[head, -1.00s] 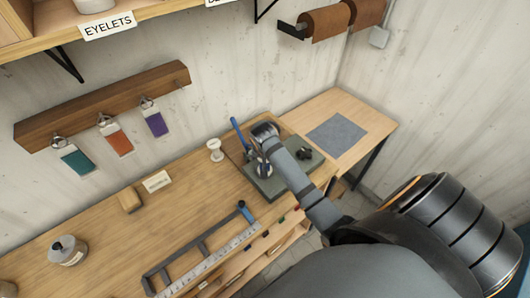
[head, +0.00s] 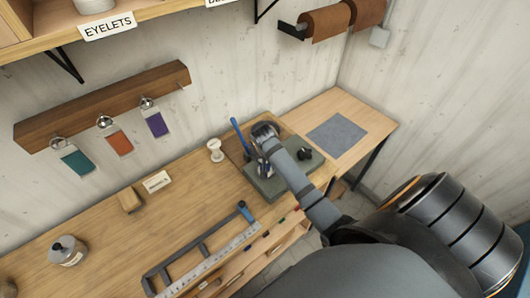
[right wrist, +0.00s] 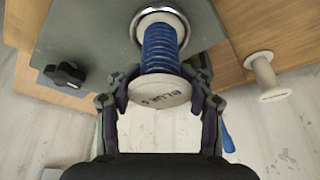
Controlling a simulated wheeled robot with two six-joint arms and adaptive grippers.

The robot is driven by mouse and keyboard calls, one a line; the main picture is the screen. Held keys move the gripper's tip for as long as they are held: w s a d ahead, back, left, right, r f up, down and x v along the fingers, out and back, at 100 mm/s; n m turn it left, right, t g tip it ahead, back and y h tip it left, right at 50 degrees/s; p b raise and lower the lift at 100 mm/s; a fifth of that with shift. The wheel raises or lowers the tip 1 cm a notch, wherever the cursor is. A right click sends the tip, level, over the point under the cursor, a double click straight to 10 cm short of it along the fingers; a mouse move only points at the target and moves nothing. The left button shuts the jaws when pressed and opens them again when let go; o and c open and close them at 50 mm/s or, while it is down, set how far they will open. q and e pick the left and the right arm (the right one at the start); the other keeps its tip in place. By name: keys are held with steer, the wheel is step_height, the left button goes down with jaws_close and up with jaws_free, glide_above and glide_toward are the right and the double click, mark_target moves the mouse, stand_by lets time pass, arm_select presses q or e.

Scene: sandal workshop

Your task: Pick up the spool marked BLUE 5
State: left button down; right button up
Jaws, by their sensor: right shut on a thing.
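The spool marked BLUE 5 (right wrist: 161,92) shows in the right wrist view, wound with blue thread, its white end with the label facing the camera. Its far end meets a shiny metal ring on a grey-green block (right wrist: 85,35); whether it still rests there I cannot tell. My right gripper (right wrist: 162,88) is shut on the spool, one finger on each side near the labelled end. In the head view my right arm reaches over the grey-green block (head: 262,188) and largely hides the spool. My left gripper is not in view.
A white spool (head: 215,150) stands left of the block, also seen in the right wrist view (right wrist: 266,75). A blue handle (head: 239,137) rises by the block and a black knob (head: 305,153) sits on it. A ruler and metal frame (head: 205,258) lie at the table's front.

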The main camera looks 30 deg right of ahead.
steer(key=shift+c, duration=0.6)
steer(key=shift+r+b, duration=0.35)
steer(key=shift+b, duration=0.1)
steer(key=r+b, duration=0.1)
steer(key=r, duration=0.2)
steer(key=shift+s+b, duration=0.35)
steer(key=s+r, duration=0.9)
steer(key=s, duration=0.4)
steer(key=shift+s+r, duration=0.15)
steer(key=shift+s, duration=0.1)
